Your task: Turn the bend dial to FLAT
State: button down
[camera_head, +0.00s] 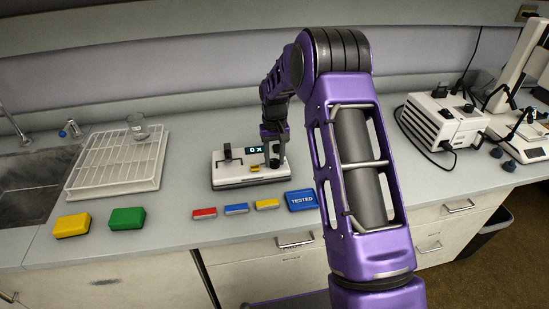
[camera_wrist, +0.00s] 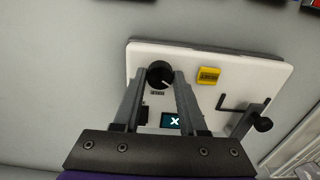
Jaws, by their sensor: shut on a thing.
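A white bend tester (camera_head: 250,179) sits on the counter, with a small lit display (camera_head: 255,150) on its top that seems to read "0 x". In the wrist view the tester (camera_wrist: 220,110) shows a round black dial (camera_wrist: 160,73) with a pale pointer line and a small label below it. The label is too small to read. My gripper (camera_wrist: 158,80) has one finger on each side of the dial and is shut on it.
On the tester are a yellow block (camera_wrist: 208,76) and a black lever (camera_wrist: 262,123). In front lie red (camera_head: 204,213), blue (camera_head: 236,209) and yellow (camera_head: 267,204) bars and a blue TESTED block (camera_head: 301,201). A white rack (camera_head: 118,187) with a glass stands left.

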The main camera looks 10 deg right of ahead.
aim_at(274, 161)
jog(key=shift+c, duration=2.3)
grip_release()
jog(key=shift+r, duration=0.1)
notch_tip(274, 161, up, 17)
jog(key=p, duration=0.1)
jog(key=shift+r+p, duration=0.15)
jog(key=shift+p, duration=0.25)
